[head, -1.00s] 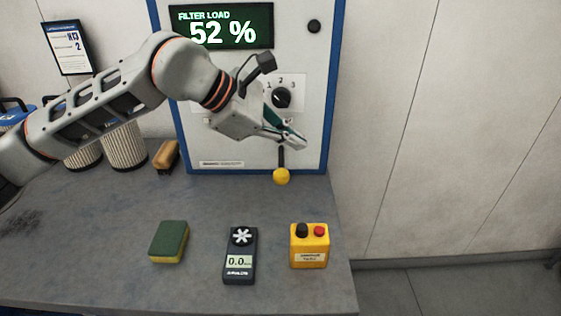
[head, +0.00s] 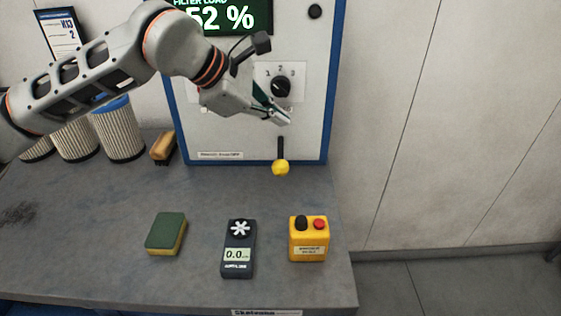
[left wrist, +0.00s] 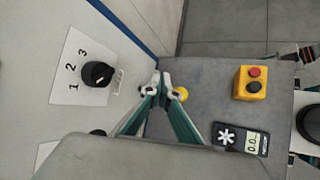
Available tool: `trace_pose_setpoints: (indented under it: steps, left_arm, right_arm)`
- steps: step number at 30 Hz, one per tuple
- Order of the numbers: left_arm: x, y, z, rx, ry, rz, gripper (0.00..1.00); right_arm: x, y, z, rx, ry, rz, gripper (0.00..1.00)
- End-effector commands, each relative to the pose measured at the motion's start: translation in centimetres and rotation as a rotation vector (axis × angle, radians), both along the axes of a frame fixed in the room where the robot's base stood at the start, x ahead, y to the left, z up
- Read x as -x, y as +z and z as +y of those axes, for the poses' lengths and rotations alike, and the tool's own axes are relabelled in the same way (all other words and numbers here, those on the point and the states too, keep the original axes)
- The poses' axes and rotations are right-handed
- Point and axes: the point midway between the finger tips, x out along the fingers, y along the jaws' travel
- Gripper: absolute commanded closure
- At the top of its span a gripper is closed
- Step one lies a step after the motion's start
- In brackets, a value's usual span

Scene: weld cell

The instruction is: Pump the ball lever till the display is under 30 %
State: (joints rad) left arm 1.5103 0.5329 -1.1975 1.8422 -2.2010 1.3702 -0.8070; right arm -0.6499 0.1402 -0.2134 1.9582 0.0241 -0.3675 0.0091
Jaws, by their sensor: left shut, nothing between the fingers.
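The ball lever (head: 280,166) has a yellow ball on a short black stem at the lower front of the white, blue-edged cabinet. The ball hangs low, just over the bench; it also shows in the left wrist view (left wrist: 181,93), partly behind the fingertips. The display (head: 228,17) reads FILTER LOAD 52 %, its left part covered by my arm. My left gripper (head: 284,119) is shut and empty, above the ball and apart from it in the head view. In the left wrist view its fingertips (left wrist: 161,84) are together.
A rotary knob (head: 281,87) marked 1 2 3 is above the lever. A sponge (head: 166,233), a dark meter (head: 238,250) and a yellow button box (head: 308,240) lie on the bench (head: 200,285). Filter cartridges (head: 118,130) and a brush (head: 163,147) stand back left.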

Motion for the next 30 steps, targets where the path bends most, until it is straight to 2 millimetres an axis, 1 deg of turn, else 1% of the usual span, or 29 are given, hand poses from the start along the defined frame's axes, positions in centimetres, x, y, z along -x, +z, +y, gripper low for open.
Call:
trace_pose_setpoints:
  steps: [1,8,15,20,30]
  left_arm:
    - [0.0,-0.8,0.0,0.0,0.0,0.004,1.0]
    - [0.0,-3.9,0.0,0.0,0.0,0.005,1.0]
    - [0.0,-6.9,0.0,0.001,-0.001,0.002,1.0]
    - [0.0,-7.7,0.0,0.0,0.0,0.003,1.0]
    - [0.0,-7.6,0.0,0.0,0.001,0.001,1.0]
  right_arm:
    - [0.1,-0.5,0.0,0.0,0.0,0.001,0.6]
    - [0.3,-2.0,0.0,-0.001,0.0,0.007,0.6]
    - [0.8,-4.1,0.0,0.001,0.0,0.02,0.6]
    - [0.8,-4.5,-0.1,0.004,0.0,0.022,0.6]
    - [0.5,-4.2,-0.1,0.005,0.0,0.015,0.6]
